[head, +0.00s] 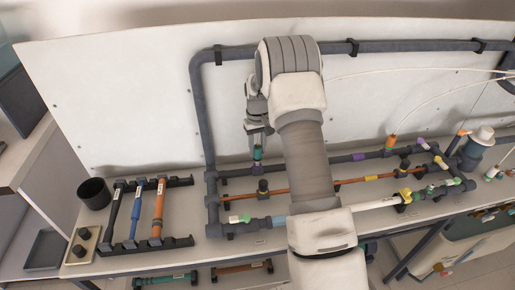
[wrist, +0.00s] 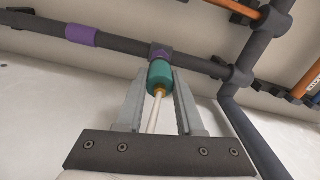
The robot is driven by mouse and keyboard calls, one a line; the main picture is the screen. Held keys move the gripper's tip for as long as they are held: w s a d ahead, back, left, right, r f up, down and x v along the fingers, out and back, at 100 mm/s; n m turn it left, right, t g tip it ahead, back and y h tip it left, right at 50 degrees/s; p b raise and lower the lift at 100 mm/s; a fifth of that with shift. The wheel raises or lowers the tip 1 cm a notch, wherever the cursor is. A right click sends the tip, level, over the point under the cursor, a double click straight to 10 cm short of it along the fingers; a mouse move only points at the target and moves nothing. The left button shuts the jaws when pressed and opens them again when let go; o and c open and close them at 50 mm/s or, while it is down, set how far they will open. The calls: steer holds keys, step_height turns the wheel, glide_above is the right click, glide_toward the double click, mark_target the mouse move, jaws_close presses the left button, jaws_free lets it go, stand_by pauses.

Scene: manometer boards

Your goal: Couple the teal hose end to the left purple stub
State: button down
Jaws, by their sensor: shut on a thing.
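My gripper (head: 257,138) is shut on the teal hose end (wrist: 159,78), pointing down at the rear dark pipe. The teal hose end also shows in the head view (head: 257,153), upright below the fingers. In the wrist view a brass-coloured collar and a pale hose (wrist: 154,112) run back from it between the fingers. A purple stub (wrist: 160,51) on the pipe lies straight beyond the teal end and in line with it. The two look touching or very close; I cannot tell whether they are joined. Another purple fitting (wrist: 82,35) sits farther along, and in the head view (head: 358,157) it is to the right.
A rack (head: 118,249) with several coloured tubes and a black cup (head: 94,193) stand at the left. Other hoses, one with an orange end (head: 391,141), hang at the right. The white back board (head: 120,100) rises close behind my gripper. My arm hides the middle pipes.

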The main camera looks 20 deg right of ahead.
mark_target(257, 154)
steer(key=shift+f+b, duration=1)
steer(key=shift+f, duration=0.55)
stand_by(0.4)
steer(key=shift+c, duration=2.3)
jaws_free()
steer(key=shift+r, duration=0.1)
step_height(257, 154, up, 17)
steer(key=shift+r+p, duration=0.15)
steer(key=shift+p, duration=0.2)
